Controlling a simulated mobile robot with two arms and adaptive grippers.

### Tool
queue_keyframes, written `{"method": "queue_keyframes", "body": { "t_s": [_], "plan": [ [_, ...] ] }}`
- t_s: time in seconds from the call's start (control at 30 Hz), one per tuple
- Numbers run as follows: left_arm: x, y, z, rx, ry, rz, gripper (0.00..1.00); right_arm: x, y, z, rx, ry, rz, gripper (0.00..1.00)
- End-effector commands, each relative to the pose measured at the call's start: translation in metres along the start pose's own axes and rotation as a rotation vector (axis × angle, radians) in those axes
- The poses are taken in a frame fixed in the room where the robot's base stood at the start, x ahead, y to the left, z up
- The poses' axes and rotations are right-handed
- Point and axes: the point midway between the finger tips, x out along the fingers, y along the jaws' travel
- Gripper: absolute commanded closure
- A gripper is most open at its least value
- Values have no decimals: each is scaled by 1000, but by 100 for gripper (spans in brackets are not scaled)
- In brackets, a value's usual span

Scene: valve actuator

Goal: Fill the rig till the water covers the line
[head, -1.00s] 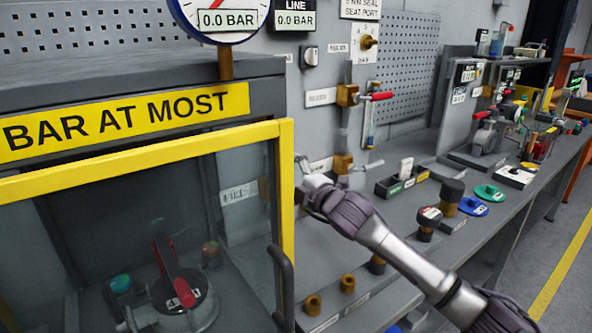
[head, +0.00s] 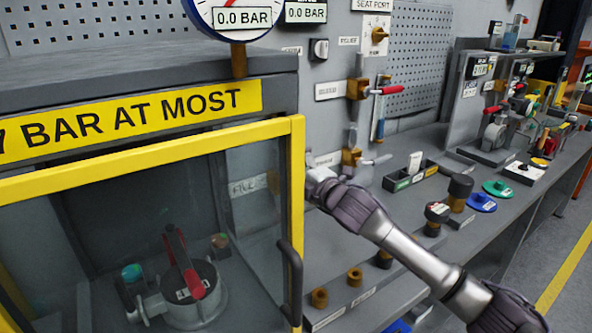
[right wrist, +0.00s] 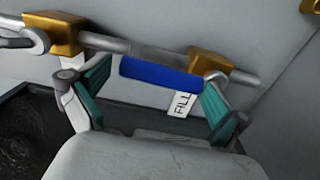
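The rig's glazed cabinet has a yellow frame (head: 150,160). Inside is a round grey body with a red-handled lever (head: 182,262). A FILL label (head: 248,187) shows through the glass and in the right wrist view (right wrist: 182,104). Near that label, a blue handle (right wrist: 160,75) hangs below a grey pipe with brass fittings. My right gripper (right wrist: 155,95) is open, its teal fingers on either side of the blue handle, not closed on it. In the head view, its fingertips are hidden behind the frame's right post. My left gripper is not in view. I cannot make out any water level.
A dial gauge (head: 240,12) reads 0.0 BAR; a LINE display (head: 305,12) reads 0.0 BAR. A red-handled valve (head: 392,90) is on the wall pipe. Brass fittings (head: 320,297), a black tray (head: 410,175) and coloured discs (head: 481,202) occupy the bench. A dark door handle (head: 291,280) sticks out.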

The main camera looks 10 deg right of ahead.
Motion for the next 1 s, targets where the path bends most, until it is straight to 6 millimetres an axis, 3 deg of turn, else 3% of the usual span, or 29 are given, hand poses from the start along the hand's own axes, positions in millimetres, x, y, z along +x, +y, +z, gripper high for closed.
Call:
{"method": "queue_keyframes", "body": {
  "t_s": [0.23,0.37,0.8,1.0],
  "plan": [
    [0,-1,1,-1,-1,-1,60,-2,-3,0,1,0,-5,0],
    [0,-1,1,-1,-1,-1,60,-13,-3,0,0,0,-5,0],
    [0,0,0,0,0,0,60,-99,-3,0,-1,0,-6,0],
    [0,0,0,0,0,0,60,-117,-2,-1,0,1,-3,0]
  ]
}}
